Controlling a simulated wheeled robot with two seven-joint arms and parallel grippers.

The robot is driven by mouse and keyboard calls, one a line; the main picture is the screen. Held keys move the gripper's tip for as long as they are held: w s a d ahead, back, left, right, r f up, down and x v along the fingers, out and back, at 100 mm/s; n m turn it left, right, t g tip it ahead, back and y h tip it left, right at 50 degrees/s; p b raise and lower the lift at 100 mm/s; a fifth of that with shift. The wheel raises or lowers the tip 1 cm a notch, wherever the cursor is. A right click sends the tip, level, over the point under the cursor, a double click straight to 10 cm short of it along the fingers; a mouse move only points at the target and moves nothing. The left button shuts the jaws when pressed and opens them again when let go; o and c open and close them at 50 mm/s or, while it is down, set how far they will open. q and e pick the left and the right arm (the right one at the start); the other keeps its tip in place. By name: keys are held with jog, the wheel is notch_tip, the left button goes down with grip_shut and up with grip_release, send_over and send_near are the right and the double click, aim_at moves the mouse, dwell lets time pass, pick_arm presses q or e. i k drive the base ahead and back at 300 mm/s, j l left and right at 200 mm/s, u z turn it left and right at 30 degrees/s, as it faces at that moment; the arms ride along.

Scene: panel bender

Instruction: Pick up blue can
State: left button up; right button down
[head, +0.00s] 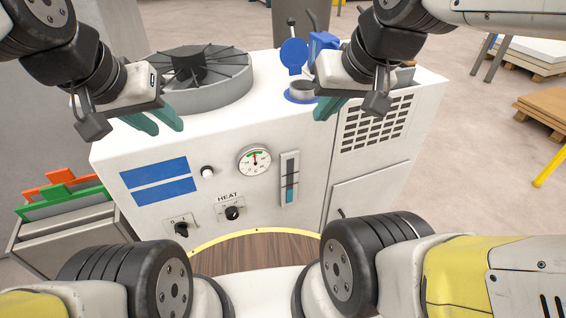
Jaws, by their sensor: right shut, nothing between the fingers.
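A blue can-like object (323,42) stands on the machine top at the back, just behind my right gripper and partly hidden by it. An upright round blue lid (294,52) is beside it, over a grey opening with a blue rim. My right gripper (330,109) is shut and empty, in front of the blue rim and apart from the can as far as I can see. My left gripper (168,128) is open and empty, its teal fingers over the machine's front left edge, below the round grey vent.
The white machine (120,160) carries a finned grey vent (205,80), a gauge (254,161) and a heat knob (233,213). A bin of coloured panels (62,215) stands at left. Wooden pallets (548,112) lie at right. Open floor shows around the machine.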

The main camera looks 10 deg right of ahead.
aim_at(318, 40)
jog(key=i+j+z, duration=0.15)
jog(key=z, duration=0.3)
jog(key=i+j+z, duration=0.15)
jog(key=z, duration=0.35)
jog(key=j+z, duration=0.45)
jog(key=i+l, duration=0.05)
jog(key=l, duration=0.05)
